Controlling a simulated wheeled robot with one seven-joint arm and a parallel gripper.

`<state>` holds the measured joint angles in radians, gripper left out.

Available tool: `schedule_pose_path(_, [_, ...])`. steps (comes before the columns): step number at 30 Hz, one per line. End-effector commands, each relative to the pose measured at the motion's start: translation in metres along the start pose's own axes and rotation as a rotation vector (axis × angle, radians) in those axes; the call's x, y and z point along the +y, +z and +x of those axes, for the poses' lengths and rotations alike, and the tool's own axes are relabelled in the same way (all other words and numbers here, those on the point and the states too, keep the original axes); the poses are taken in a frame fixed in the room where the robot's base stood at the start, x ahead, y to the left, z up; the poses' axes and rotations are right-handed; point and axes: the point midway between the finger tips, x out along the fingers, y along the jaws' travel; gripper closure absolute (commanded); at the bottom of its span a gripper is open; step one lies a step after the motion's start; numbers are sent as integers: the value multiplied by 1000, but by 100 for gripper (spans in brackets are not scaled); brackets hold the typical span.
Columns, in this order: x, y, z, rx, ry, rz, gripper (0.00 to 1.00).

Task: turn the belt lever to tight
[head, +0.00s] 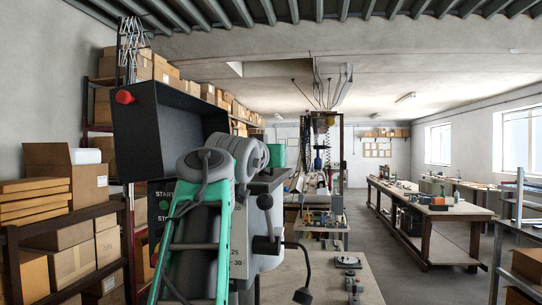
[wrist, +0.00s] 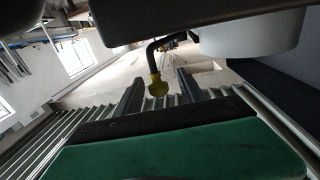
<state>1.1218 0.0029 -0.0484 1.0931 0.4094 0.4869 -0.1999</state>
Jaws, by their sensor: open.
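The belt lever shows in the wrist view as a bent black rod (wrist: 151,52) ending in a yellow knob (wrist: 158,87). My gripper (wrist: 160,84) is open, with one dark finger on each side of the knob in the picture. I cannot tell whether the knob lies fully between the fingers in depth, and no contact shows. In the head view, the drilling machine (head: 265,240) stands behind my green and grey arm, which hides the lever and my gripper there. No tight or loose marking is readable.
A dark open cover box (head: 160,125) with a red knob (head: 124,97) tops the machine. A black bent handle (head: 303,294) hangs at its right. Shelves with cartons (head: 75,250) stand close on the left. Workbenches (head: 430,210) stand further right, with open floor between.

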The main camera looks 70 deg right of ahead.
Motion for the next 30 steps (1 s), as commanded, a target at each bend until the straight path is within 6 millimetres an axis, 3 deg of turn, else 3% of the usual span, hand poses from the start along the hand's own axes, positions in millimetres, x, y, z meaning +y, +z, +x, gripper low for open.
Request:
schedule_pose_path(5, [0,0,-9,3,0,2,53])
schedule_pose_path(12, [-1,2,-57,3,-4,3,53])
schedule_pose_path(16, [0,1,-74,1,-2,0,53])
schedule_pose_path(30, [1,-4,-78,0,1,0,53])
